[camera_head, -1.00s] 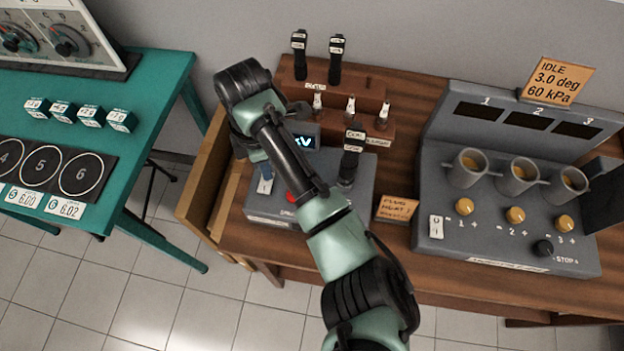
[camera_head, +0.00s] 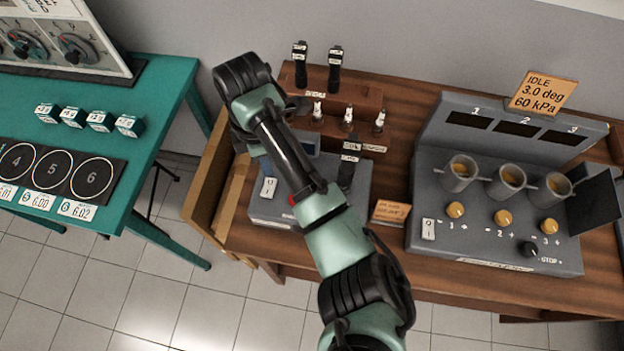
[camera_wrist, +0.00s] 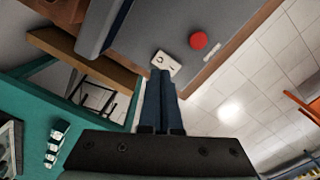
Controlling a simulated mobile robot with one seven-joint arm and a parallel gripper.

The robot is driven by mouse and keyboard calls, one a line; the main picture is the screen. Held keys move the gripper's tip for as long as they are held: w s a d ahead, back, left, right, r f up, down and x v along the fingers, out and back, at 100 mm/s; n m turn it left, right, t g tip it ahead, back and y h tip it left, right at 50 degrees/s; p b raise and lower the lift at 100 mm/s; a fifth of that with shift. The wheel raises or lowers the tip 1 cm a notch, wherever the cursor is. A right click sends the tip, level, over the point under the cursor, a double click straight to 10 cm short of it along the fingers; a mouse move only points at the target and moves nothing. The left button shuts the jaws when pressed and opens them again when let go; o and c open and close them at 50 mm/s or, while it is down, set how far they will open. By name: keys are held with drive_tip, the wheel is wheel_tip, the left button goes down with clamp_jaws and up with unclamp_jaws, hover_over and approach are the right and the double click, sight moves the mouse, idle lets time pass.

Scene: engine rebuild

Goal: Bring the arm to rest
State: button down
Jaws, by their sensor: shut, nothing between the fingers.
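My arm (camera_head: 285,150) reaches over the left part of the wooden bench, bent at its far end. My gripper (camera_wrist: 160,80) shows in the wrist view with its two dark blue fingers together and nothing between them. The fingertips appear just below a white switch plate (camera_wrist: 166,63) on a grey box; whether they touch it I cannot tell. A red button (camera_wrist: 198,40) sits on the same box.
The grey box (camera_head: 268,207) stands on the wooden bench (camera_head: 400,90). A grey console (camera_head: 490,240) with three cups stands to the right. Small plugs (camera_head: 317,112) stand on a wooden rack behind. A teal table (camera_head: 165,85) holds small boxes and numbered circles at left.

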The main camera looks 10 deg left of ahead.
wheel_tip(320, 180, up, 2)
drive_tip(key=shift+p, duration=0.6)
drive_tip(key=w+a+r+m+t+y+b, duration=0.1)
drive_tip(key=w+a+r+m+t+y, duration=0.1)
drive_tip(key=w+a+r+t, duration=0.3)
drive_tip(key=w+a+r+m+t+y+b, duration=0.15)
drive_tip(key=w+r, duration=0.25)
drive_tip(key=r, duration=0.4)
wheel_tip(320, 180, up, 19)
drive_tip(key=w+d+m+t+y, duration=0.2)
drive_tip(key=m+t+y, duration=0.1)
drive_tip(key=m+t, duration=0.4)
drive_tip(key=s+d+r+m+t+b, duration=0.1)
drive_tip(key=s+d+r+m+t, duration=0.3)
drive_tip(key=r, duration=0.4)
drive_tip(key=s+d+r+m+t, duration=0.1)
drive_tip(key=d+r+m+t, duration=0.1)
drive_tip(key=d+r+t, duration=0.4)
drive_tip(key=s+d+r+m+t+h, duration=0.3)
drive_tip(key=s+d+r+m+h, duration=0.3)
drive_tip(key=s+r, duration=0.4)
drive_tip(key=s+d+m, duration=0.1)
drive_tip(key=d, duration=0.1)
drive_tip(key=shift+s+d+r+t+b, duration=0.15)
drive_tip(key=shift+d+t+b, duration=0.2)
drive_tip(key=shift+b, duration=0.05)
